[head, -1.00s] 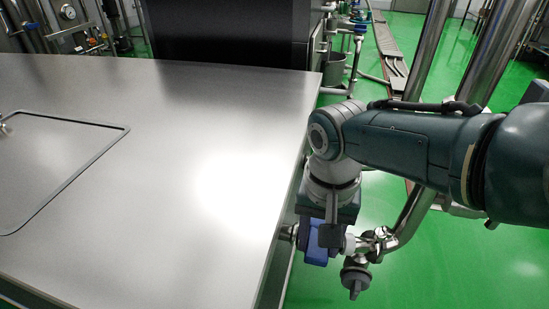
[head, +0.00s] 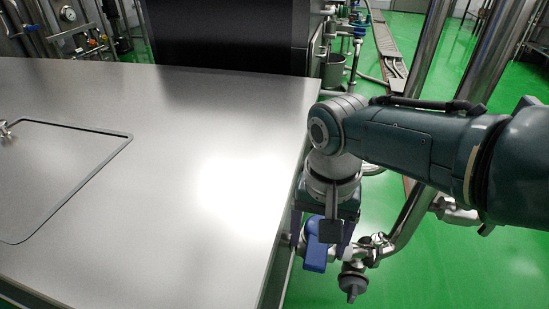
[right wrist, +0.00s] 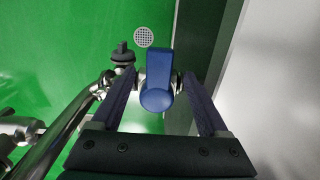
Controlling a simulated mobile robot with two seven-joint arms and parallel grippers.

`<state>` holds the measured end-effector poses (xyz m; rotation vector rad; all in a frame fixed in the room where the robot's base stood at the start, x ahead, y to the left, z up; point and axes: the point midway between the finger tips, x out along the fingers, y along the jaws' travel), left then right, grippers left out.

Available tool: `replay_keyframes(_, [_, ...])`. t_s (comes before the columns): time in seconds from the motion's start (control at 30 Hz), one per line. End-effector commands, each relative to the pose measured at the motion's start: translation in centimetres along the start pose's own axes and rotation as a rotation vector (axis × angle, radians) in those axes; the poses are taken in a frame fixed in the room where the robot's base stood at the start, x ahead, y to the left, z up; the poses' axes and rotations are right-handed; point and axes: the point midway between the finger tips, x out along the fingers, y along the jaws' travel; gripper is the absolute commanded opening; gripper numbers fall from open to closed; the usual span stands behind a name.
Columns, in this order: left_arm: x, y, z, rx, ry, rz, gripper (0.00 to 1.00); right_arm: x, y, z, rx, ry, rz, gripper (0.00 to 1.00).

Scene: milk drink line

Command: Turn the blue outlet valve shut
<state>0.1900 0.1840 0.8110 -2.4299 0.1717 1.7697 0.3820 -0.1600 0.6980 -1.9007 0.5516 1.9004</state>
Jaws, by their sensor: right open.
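The blue valve handle (head: 315,250) sits on a steel pipe fitting beside the right edge of the steel table. In the right wrist view the handle (right wrist: 158,72) shows whole, its round hub toward the gripper's palm. It appears to lie crosswise to the short fittings on either side of it. My right gripper (head: 321,234) is at the valve, pointing down. Its dark blue fingers stand on both sides of the handle, with visible gaps in the right wrist view (right wrist: 157,78). It is open and holds nothing. My left gripper is out of view.
The bare steel table top (head: 190,190) fills the left side. Right of the valve, a steel pipe (head: 408,218) and a grey-knobbed fitting (head: 353,282) stand close by. The green floor (head: 440,275) beyond is open. Another blue-handled valve (head: 358,28) stands far back.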

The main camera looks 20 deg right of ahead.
Motion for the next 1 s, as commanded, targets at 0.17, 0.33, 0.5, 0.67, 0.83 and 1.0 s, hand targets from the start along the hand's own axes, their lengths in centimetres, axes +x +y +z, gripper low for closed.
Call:
replay_keyframes(0.17, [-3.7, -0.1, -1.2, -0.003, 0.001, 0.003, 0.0, -4.5, 0.0, 0.0, 0.0, 0.002, -0.001, 0.78])
replay_keyframes(0.33, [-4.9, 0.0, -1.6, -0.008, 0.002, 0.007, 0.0, -6.4, 0.1, 0.0, 0.001, 0.0, 0.001, 0.78])
replay_keyframes(0.5, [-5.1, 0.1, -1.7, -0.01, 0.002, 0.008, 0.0, -6.8, 0.1, 0.0, 0.001, 0.0, 0.0, 0.78])
replay_keyframes(0.67, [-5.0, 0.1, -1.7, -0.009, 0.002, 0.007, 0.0, -6.7, 0.1, 0.0, 0.001, 0.0, 0.001, 0.78])
replay_keyframes(0.83, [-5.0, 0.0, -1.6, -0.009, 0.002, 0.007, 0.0, -6.7, 0.1, 0.0, 0.001, 0.0, 0.001, 0.78])
replay_keyframes(1.0, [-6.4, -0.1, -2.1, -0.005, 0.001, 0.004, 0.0, -7.8, 0.0, 1.1, -0.049, 0.001, -0.016, 0.78])
